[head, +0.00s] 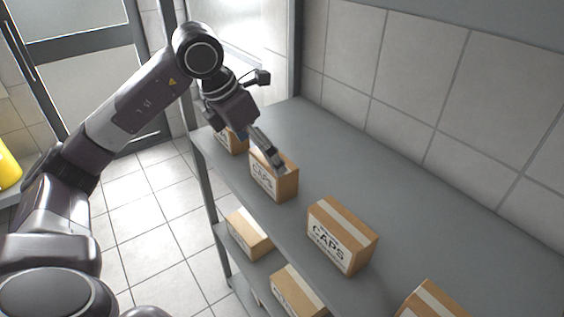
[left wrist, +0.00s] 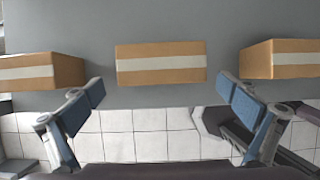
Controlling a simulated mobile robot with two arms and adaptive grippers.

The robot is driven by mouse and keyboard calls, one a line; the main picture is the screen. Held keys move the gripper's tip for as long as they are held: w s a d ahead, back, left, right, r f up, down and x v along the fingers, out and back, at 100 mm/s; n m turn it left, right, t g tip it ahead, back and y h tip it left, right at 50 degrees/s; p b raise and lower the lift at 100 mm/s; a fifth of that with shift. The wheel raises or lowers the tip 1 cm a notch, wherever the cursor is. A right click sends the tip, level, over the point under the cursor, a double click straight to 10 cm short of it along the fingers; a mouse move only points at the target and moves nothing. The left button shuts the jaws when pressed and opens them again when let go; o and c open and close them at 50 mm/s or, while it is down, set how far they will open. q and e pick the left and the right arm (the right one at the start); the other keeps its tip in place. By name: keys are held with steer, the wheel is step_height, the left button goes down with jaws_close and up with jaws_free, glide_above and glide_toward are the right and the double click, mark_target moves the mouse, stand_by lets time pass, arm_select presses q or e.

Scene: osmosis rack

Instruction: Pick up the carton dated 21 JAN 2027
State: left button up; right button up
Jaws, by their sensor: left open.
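Several brown cartons with white tape and "CAPS" printing stand on a grey shelf. In the head view, on the top level, one is at the back (head: 237,146), one is just below my left gripper (head: 287,187), one is nearer (head: 345,238), and one is cut off at the bottom edge (head: 432,303). The dates are too small to read. My left gripper (head: 275,163) is open above the second carton. In the left wrist view my left gripper (left wrist: 161,90) has its fingers spread wide, with the middle carton (left wrist: 160,50) ahead between them, apart from both. My right gripper is out of view.
Side cartons (left wrist: 28,85) and (left wrist: 285,48) flank the middle one in the left wrist view. A lower shelf level holds more cartons (head: 249,226). The top shelf (head: 420,205) is clear behind its front row, up to a tiled wall (head: 410,80).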

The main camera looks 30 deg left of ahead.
mark_target(265, 161)
arm_select(q)
steer(key=shift+p+x, duration=0.35)
steer(key=shift+x, duration=0.85)
steer(key=shift+w+f, duration=0.1)
steer(key=shift+f, duration=0.2)
steer(key=p+x, duration=0.2)
steer(key=x, duration=0.1)
steer(key=shift+w+d+f, duration=0.1)
steer(key=shift+d+f, duration=0.05)
steer(key=shift+d, duration=0.05)
steer(key=shift+w+f, duration=0.25)
steer(key=shift+f, duration=0.35)
steer(key=c, duration=1)
steer(key=shift+r, duration=0.1)
steer(key=shift+c, duration=0.5)
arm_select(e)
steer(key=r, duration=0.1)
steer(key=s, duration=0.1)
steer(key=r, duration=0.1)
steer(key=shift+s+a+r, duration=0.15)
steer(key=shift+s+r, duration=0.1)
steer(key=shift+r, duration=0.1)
